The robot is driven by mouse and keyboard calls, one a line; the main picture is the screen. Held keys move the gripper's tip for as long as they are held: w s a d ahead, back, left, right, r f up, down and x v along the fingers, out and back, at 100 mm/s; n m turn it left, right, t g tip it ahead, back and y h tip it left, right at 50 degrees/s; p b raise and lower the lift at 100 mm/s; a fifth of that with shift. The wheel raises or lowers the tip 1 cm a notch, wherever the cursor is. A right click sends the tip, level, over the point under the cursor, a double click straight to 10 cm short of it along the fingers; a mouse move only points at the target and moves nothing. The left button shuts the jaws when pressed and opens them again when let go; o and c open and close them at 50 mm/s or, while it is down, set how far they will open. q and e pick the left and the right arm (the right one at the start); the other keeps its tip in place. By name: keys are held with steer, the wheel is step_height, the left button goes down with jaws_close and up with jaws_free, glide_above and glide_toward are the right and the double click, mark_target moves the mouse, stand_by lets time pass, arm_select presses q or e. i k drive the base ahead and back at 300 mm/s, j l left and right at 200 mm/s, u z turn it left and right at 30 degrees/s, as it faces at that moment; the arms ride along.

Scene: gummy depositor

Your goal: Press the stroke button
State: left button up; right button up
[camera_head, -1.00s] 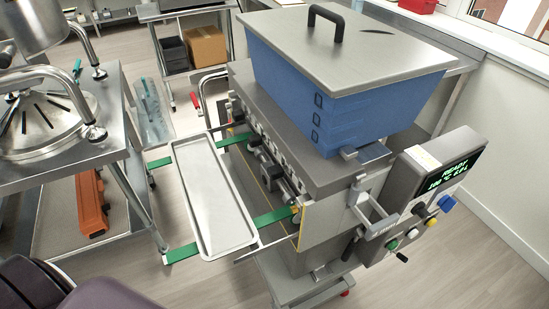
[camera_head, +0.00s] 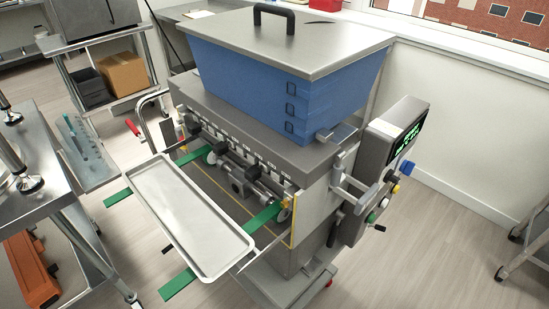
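The gummy depositor (camera_head: 250,140) stands in the middle of the head view, with a blue hopper (camera_head: 240,85) under a grey lid (camera_head: 300,40). Its control box (camera_head: 385,165) is on the right side, with a lit green display (camera_head: 407,136) seen at a slant. Several coloured knobs and buttons sit on the box: a blue one (camera_head: 406,167), a yellow one (camera_head: 396,189), a green one (camera_head: 371,217) and a pale one (camera_head: 384,203). I cannot read which one is the stroke button. Neither gripper is in view.
A metal tray (camera_head: 190,219) rests on green rails (camera_head: 178,284) at the depositor's front. A steel table (camera_head: 38,160) stands at left with an orange case (camera_head: 30,270) below. A cart (camera_head: 100,80) holds a cardboard box (camera_head: 124,73). The floor right of the depositor is mostly clear.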

mark_target(373, 215)
steer(key=u, duration=0.3)
steer(key=l+u, duration=0.5)
steer(key=l, duration=0.15)
steer(key=k+l+u, duration=0.1)
steer(key=l+u, duration=0.4)
steer(key=k+l, duration=0.1)
steer(key=l, duration=0.3)
steer(key=k+l, duration=0.1)
steer(key=l, duration=0.3)
steer(key=k+l+u, duration=0.1)
steer(key=l, duration=0.3)
steer(key=k+l, duration=0.1)
steer(key=l, duration=0.25)
steer(key=k+l, duration=0.1)
steer(key=l, duration=0.3)
steer(key=k+l+u, duration=0.1)
steer(key=l, duration=0.3)
